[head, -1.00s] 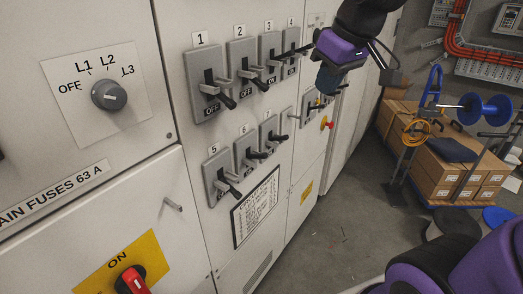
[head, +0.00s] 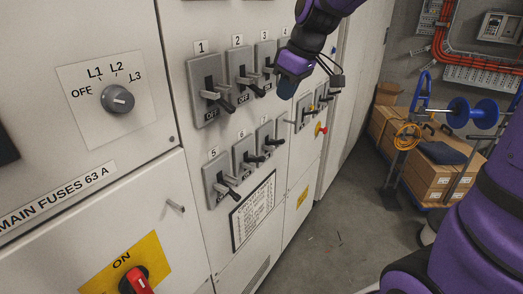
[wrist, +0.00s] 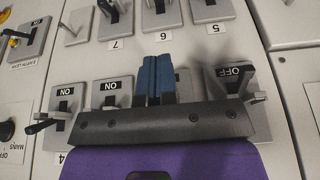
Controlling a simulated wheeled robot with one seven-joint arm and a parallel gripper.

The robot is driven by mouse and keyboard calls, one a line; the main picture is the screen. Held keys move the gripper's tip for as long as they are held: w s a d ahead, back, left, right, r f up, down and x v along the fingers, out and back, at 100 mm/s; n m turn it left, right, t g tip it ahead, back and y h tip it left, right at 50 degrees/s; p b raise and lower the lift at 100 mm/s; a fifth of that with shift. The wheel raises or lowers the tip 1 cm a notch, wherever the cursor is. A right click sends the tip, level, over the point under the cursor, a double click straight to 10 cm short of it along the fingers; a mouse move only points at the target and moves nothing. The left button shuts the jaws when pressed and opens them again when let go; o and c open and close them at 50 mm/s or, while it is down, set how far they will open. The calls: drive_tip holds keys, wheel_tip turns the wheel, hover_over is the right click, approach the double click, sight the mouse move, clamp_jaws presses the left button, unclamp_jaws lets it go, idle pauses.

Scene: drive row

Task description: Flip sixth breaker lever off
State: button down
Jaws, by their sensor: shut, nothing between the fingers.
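The sixth breaker (head: 240,151) is a grey plate in the lower row of the panel, between breakers 5 and 7. Its dark lever (head: 254,158) sticks out from the panel; its state label is not readable. In the wrist view, which is upside down, part of the sixth breaker (wrist: 160,17) shows at the top above its "6" label. My gripper (head: 286,90) hangs in front of the panel, right of and above the sixth lever and apart from it. Its blue fingers (wrist: 155,78) are together and empty, with a gap to the sixth breaker.
Breaker 1 (head: 204,98) reads OFF; breakers 3 (wrist: 108,96) and 4 (wrist: 60,105) read ON. Breaker 5 (head: 215,185) and breaker 7 (head: 264,143) flank the sixth, with protruding levers. A loaded cart (head: 425,170) stands at the right; open floor lies between.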

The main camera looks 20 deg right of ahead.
sight(259, 158)
drive_tip(key=x, duration=2)
drive_tip(key=shift+d+f, duration=0.1)
